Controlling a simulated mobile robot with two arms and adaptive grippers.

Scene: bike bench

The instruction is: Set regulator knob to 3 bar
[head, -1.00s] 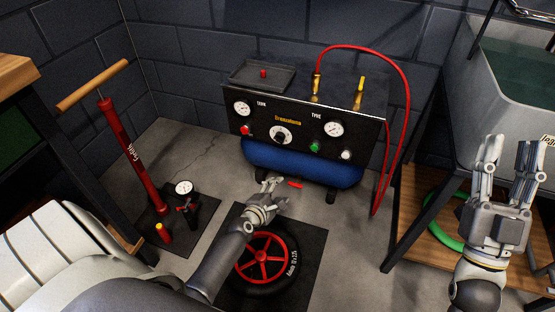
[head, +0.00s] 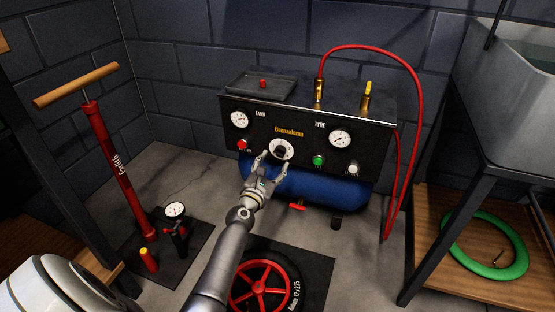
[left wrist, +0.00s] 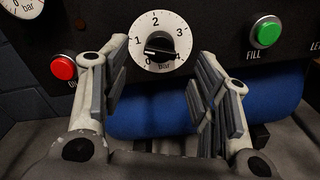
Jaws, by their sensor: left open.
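The regulator knob (head: 281,149) is black on a white round dial in the middle of the compressor's front panel (head: 262,136). In the left wrist view the knob (left wrist: 159,43) sits inside a scale from 0 to 4 bar, and its white mark shows at the lower left, near 0. My left gripper (head: 273,162) is open and empty just before and below the dial. In the left wrist view its fingers stand on either side of the dial's lower part; I cannot tell whether they touch. My right gripper is out of view.
A red button (left wrist: 63,68) lies left of the dial and a green FILL button (left wrist: 266,33) right of it. The TANK gauge (head: 239,119) and TYRE gauge (head: 340,139) flank them. A blue tank (head: 315,187) is below. A red hose (head: 414,130) loops at the right.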

